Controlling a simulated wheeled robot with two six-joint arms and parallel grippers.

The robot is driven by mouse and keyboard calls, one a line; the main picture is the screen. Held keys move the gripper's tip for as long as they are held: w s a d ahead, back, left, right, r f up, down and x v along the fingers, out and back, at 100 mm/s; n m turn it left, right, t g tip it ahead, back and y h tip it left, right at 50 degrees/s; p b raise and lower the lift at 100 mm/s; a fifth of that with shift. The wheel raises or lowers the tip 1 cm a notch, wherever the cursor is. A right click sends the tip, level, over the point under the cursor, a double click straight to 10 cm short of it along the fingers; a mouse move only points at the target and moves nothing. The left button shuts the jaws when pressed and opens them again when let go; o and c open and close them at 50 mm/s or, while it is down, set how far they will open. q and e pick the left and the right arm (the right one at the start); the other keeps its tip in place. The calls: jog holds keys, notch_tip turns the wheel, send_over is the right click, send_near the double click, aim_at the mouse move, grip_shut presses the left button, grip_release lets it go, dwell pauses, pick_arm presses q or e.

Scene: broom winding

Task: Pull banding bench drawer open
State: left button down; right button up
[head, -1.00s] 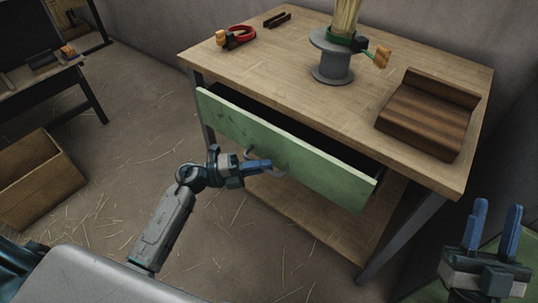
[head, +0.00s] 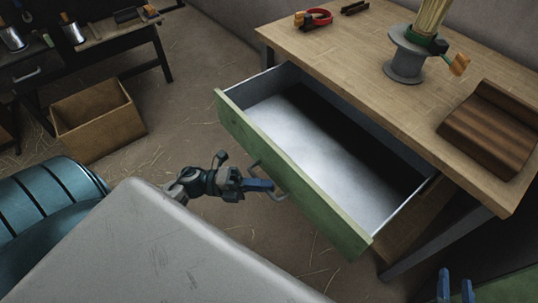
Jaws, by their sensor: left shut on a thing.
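The bench drawer (head: 285,176) has a green front and a pale metal inside. It stands well out from under the wooden banding bench (head: 345,52), and the part of its inside that shows looks empty. My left gripper (head: 262,185) is shut on the drawer's metal handle (head: 282,196), at the middle of the green front. My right gripper (head: 456,288) shows only its blue fingertips at the bottom right edge. They stand apart with a gap between them, and the rest is cut off.
An open wooden crate (head: 97,120) sits on the straw-strewn floor. A dark workbench (head: 90,50) stands at the upper left.

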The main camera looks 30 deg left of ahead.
pick_arm(q)
jog(key=c, duration=1.5)
grip_release()
jog(key=shift+a, duration=0.15)
